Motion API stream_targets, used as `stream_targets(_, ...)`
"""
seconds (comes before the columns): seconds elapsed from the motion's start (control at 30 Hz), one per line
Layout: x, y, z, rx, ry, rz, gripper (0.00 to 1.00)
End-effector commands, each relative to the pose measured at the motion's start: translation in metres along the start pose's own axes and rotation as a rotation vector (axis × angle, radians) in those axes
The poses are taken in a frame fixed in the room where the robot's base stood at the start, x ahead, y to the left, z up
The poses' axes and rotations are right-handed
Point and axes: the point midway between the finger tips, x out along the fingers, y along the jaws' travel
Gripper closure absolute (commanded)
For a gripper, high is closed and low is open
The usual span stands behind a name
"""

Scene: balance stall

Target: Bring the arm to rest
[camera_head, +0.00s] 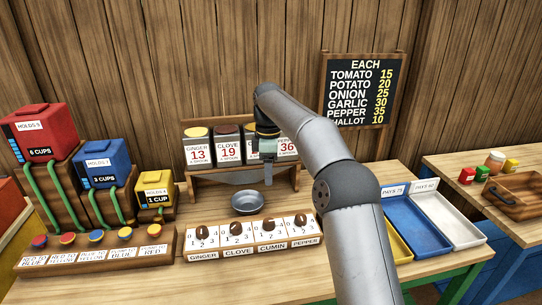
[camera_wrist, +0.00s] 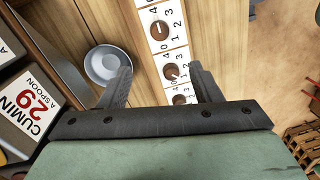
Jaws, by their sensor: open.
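My arm reaches over the counter from the lower right, bent at the elbow, in the head view. My gripper (camera_head: 268,172) hangs pointing down in front of the spice boxes, to the right of and above a grey bowl (camera_head: 248,203). In the wrist view my gripper (camera_wrist: 160,85) has its two fingers spread apart with nothing between them. The bowl also shows in the wrist view (camera_wrist: 106,64), partly behind one finger, and looks empty. The dial panel (camera_wrist: 175,52) lies below the fingers, apart from them.
Spice boxes (camera_head: 198,150) stand on a wooden shelf behind my gripper. Dials (camera_head: 237,240) line the front. Red, blue and yellow tanks (camera_head: 100,165) stand left, with buttons (camera_head: 95,250). Blue and white trays (camera_head: 450,222) lie right. A price board (camera_head: 361,92) hangs behind.

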Motion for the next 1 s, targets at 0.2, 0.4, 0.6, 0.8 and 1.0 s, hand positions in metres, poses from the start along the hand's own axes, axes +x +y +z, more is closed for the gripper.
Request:
stream_targets(0.2,-0.021,-0.052,0.025,0.222,-0.040,0.042,0.42)
stream_targets(0.4,-0.016,-0.143,0.078,0.610,-0.052,0.091,0.42)
stream_targets(0.6,0.021,-0.254,0.133,1.045,-0.008,0.119,0.42)
stream_targets(0.8,0.073,-0.350,0.163,1.413,0.064,0.114,0.42)
stream_targets(1.0,0.103,-0.393,0.170,1.578,0.104,0.101,0.42)
